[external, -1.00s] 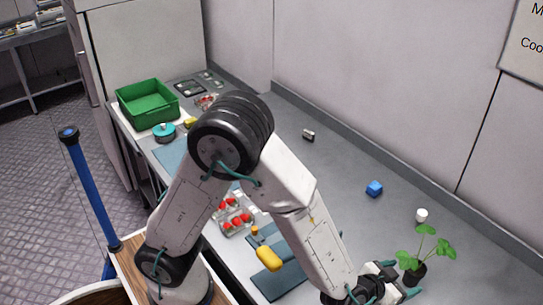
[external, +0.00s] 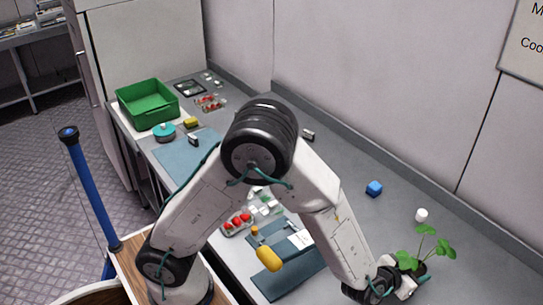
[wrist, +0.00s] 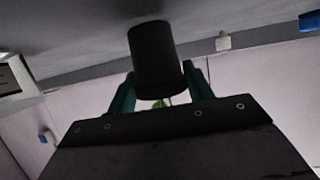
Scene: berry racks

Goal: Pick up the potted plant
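The potted plant (external: 421,268) has green leaves and a small dark pot, and stands on the grey counter at the lower right of the external view. In the wrist view its dark pot (wrist: 154,60) is in the middle, with a bit of green leaf below it. My gripper (external: 412,279) is at the pot, partly covering it in the external view. Its two teal fingers flank the pot in the wrist view, with a small gap at the right finger. The gripper looks open, and I see no firm grip on the pot.
A white object (external: 421,215) and a blue cube (external: 374,189) stand on the counter behind the plant. A yellow object (external: 269,259), a blue mat and a punnet of red berries (external: 238,222) lie to the left. A green crate (external: 147,103) is far left. The wall borders the counter.

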